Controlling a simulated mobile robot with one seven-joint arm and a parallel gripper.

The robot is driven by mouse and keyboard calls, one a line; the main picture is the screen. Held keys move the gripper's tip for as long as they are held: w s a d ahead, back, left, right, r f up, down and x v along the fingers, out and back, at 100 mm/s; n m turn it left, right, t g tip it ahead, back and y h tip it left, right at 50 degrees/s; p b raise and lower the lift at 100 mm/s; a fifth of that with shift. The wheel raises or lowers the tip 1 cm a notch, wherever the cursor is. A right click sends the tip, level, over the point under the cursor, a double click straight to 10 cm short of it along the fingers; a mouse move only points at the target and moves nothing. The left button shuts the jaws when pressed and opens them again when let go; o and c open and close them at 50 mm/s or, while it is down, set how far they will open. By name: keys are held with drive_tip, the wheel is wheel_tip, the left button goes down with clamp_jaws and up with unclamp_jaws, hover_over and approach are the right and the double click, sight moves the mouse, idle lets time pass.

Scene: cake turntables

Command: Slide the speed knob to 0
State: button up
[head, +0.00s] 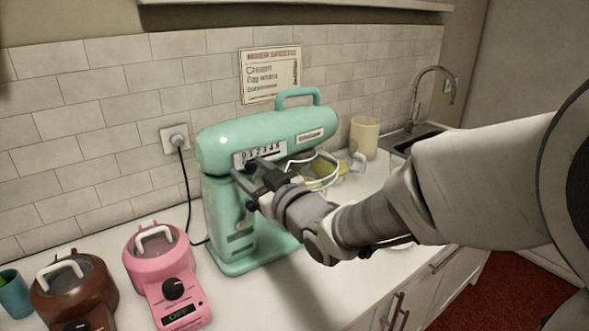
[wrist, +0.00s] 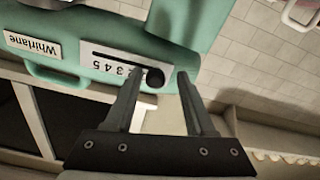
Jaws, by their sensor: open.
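The teal stand mixer (head: 222,215) stands on the counter against the tiled wall. On its head is a white speed scale (head: 272,150) with a slot and digits rising to the right in the head view. The round black speed knob (wrist: 154,77) sits at the right end of the slot in the upside-down wrist view, the scale's low end. The exact digit under it cannot be read. My gripper (head: 246,168) is open in front of the scale. In the wrist view its fingertips (wrist: 158,76) lie either side of the knob, with gaps; contact does not show.
A glass bowl (head: 318,172) is behind my wrist. A cream canister (head: 364,138) and sink (head: 420,138) are at the right.

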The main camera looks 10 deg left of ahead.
drive_tip(key=b+v, duration=0.7)
drive_tip(key=v, duration=1)
drive_tip(key=shift+b, duration=0.3)
drive_tip(key=shift+s+d, duration=0.1)
drive_tip(key=shift+s, duration=0.1)
